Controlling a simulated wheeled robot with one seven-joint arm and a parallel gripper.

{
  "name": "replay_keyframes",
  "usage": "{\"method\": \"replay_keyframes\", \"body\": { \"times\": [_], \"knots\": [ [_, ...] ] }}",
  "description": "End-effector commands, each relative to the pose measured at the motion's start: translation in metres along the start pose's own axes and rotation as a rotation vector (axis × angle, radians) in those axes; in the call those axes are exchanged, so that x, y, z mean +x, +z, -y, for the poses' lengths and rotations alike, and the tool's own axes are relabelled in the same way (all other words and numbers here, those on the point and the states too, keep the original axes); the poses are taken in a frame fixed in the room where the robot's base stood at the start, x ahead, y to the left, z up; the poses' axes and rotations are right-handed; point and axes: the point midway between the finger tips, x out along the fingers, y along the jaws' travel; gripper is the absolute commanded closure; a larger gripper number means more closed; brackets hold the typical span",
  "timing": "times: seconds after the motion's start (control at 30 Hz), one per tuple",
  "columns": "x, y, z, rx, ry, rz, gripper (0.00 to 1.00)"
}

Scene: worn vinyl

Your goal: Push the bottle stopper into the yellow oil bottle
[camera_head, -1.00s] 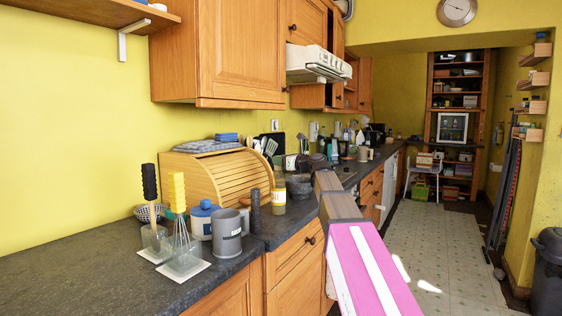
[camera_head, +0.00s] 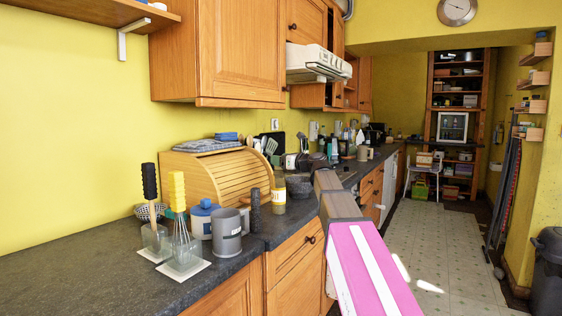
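The yellow oil bottle (camera_head: 278,205) stands upright on the dark counter, to the right of the roll-top bread box. It has a pale label band, and I cannot make out its neck and top clearly.
A wooden roll-top bread box (camera_head: 215,180) stands behind a grey mug (camera_head: 227,232), a blue-lidded jar (camera_head: 204,218) and a dark cylinder (camera_head: 255,208). A stone mortar (camera_head: 299,187) is right of the bottle. Glass holders with utensils stand at left. The left front counter (camera_head: 85,275) is clear.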

Motion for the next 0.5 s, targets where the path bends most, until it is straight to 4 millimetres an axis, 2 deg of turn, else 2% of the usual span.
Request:
{"method": "replay_keyframes", "body": {
  "times": [0.03, 0.07, 0.5],
  "knots": [
    [0.0000, 0.0001, 0.0000, 0.000, 0.000, 0.000, 0.27],
    [0.0000, 0.0001, 0.0000, 0.000, 0.000, 0.000, 0.20],
    [0.0000, 0.0002, 0.0001, 0.000, 0.000, 0.000, 0.20]
  ]
}}
